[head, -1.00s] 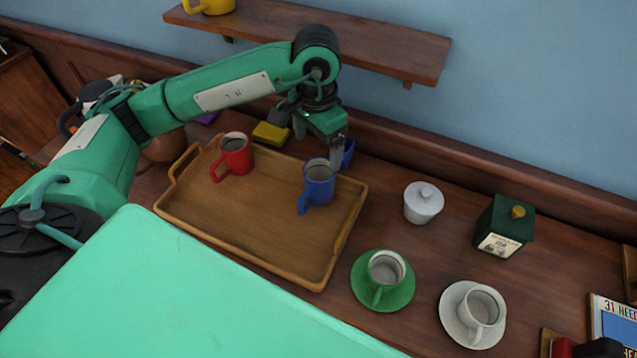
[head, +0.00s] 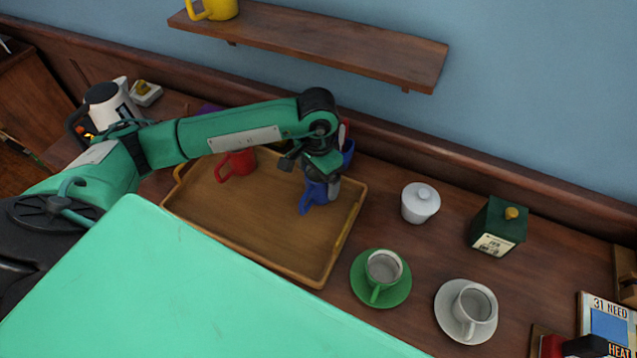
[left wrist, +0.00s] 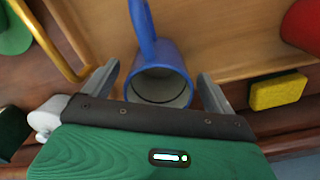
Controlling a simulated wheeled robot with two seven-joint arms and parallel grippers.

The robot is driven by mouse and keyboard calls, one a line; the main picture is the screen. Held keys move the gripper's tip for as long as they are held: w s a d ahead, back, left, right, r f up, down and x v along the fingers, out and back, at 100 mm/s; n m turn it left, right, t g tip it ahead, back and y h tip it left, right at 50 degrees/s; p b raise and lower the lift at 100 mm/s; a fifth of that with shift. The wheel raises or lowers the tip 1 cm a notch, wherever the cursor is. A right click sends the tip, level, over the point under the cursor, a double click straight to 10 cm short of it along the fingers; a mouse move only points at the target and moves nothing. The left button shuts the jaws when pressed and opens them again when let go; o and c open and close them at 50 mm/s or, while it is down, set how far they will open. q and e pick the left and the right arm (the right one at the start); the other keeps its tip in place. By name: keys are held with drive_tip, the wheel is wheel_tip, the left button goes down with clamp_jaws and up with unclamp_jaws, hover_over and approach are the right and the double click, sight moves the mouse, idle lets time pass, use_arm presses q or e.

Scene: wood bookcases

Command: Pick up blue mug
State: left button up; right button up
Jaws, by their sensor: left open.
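The blue mug (head: 312,197) stands on the wooden tray (head: 250,235) near its right end, its handle toward the front left. My left gripper (head: 322,186) is right over it and hides most of its top. In the left wrist view the mug (left wrist: 158,75) lies between the two open fingers of my left gripper (left wrist: 158,90), with a finger on each side and its rim and inside facing the camera. The fingers look slightly apart from the mug. My right gripper is not in view.
A red mug (head: 238,162) shares the tray, partly behind my arm. A shelf (head: 330,45) hangs above.

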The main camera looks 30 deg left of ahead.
use_arm(q)
drive_tip(key=c, duration=1.2)
drive_tip(key=shift+c, duration=0.2)
